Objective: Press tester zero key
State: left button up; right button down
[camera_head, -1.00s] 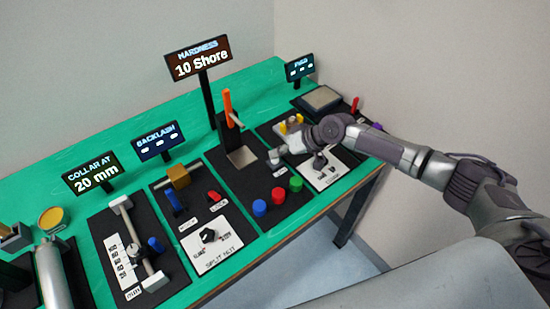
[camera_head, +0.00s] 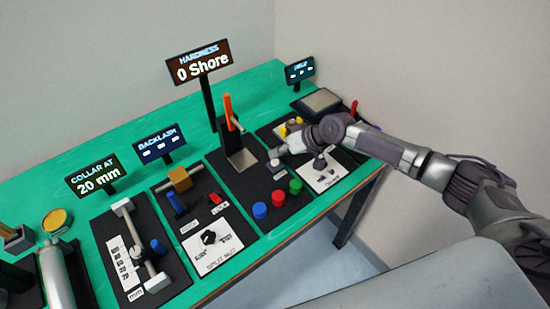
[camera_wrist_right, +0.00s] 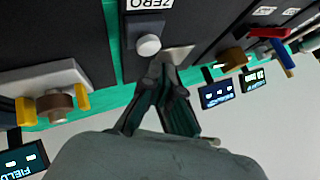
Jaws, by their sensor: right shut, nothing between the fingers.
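The hardness tester (camera_head: 250,170) is a dark panel with an upright post and an orange lever (camera_head: 229,112). Its display (camera_head: 201,66) reads "0 Shore". The zero key is a pale round button (camera_wrist_right: 148,45) beside a "ZERO" label (camera_wrist_right: 148,4) in the right wrist view; in the head view it shows small and grey (camera_head: 274,163). My right gripper (camera_wrist_right: 164,66) is shut and empty, its fingertips close beside the key. In the head view the right gripper (camera_head: 280,152) is just above the key; a small gap seems to show. My left gripper is out of view.
Blue (camera_head: 260,210), red (camera_head: 278,198) and green (camera_head: 295,186) buttons stand in front of the tester. Other stations line the green table (camera_head: 140,148) on both sides, including a split nut panel (camera_head: 215,250). A wall stands behind.

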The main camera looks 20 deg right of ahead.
aim_at(277, 161)
jog(key=shift+r, duration=0.1)
notch_tip(277, 161, up, 5)
jog(key=p, duration=0.4)
dwell(0.3)
dwell(0.6)
